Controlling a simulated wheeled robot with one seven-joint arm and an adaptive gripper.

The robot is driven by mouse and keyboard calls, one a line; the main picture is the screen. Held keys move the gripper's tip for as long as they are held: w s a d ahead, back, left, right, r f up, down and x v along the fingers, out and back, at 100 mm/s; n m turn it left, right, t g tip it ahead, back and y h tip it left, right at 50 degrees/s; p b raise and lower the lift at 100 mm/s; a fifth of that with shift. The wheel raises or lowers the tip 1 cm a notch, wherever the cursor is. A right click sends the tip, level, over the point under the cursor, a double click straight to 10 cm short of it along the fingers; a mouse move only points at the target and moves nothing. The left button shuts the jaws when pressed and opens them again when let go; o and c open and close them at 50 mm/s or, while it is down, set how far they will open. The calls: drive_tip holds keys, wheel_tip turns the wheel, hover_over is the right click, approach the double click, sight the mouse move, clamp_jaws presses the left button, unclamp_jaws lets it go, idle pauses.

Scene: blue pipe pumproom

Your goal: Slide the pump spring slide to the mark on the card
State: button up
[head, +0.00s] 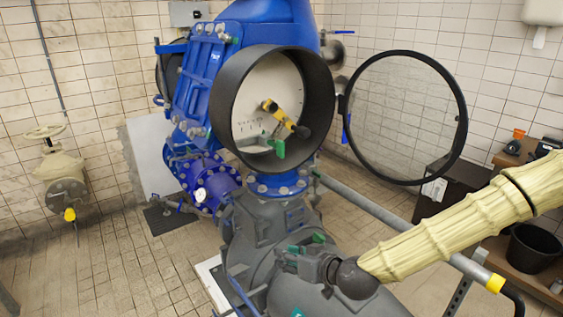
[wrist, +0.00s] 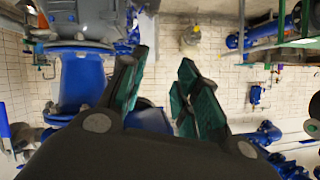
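A round black housing (head: 228,118) with its glass door (head: 405,118) swung open sits on the blue pump body. Inside it is a pale face plate (head: 262,95) with small dark marks. A yellow lever-like part (head: 280,117) with a dark end crosses the plate, and a green piece (head: 278,148) sits below it. I cannot tell which part is the spring slide, and I cannot make out a separate card. My gripper (head: 305,244) is below the housing, in front of the grey pipework, apart from these parts. In the wrist view my gripper (wrist: 160,90) has its green-padded fingers spread, with nothing between them.
A valve with a handwheel (head: 60,180) stands at the left wall. A shelf with a black bucket (head: 533,248) is at right. Tiled floor (head: 110,265) is open at front left.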

drive_tip(key=w+d+r+n+t+y, duration=0.15)
drive_tip(key=w+r, duration=0.35)
drive_tip(key=r, duration=0.7)
drive_tip(key=t, duration=0.4)
approach(284, 149)
drive_tip(key=shift+n+g+y, duration=0.25)
drive_tip(key=shift+n, duration=0.1)
drive_tip(key=shift+p+x, duration=1.55)
drive_tip(key=shift+x, duration=4.1)
drive_tip(key=shift+w+d+r, duration=0.1)
drive_tip(key=shift+w+d, duration=0.05)
drive_tip(key=shift+d, duration=0.05)
clamp_jaws()
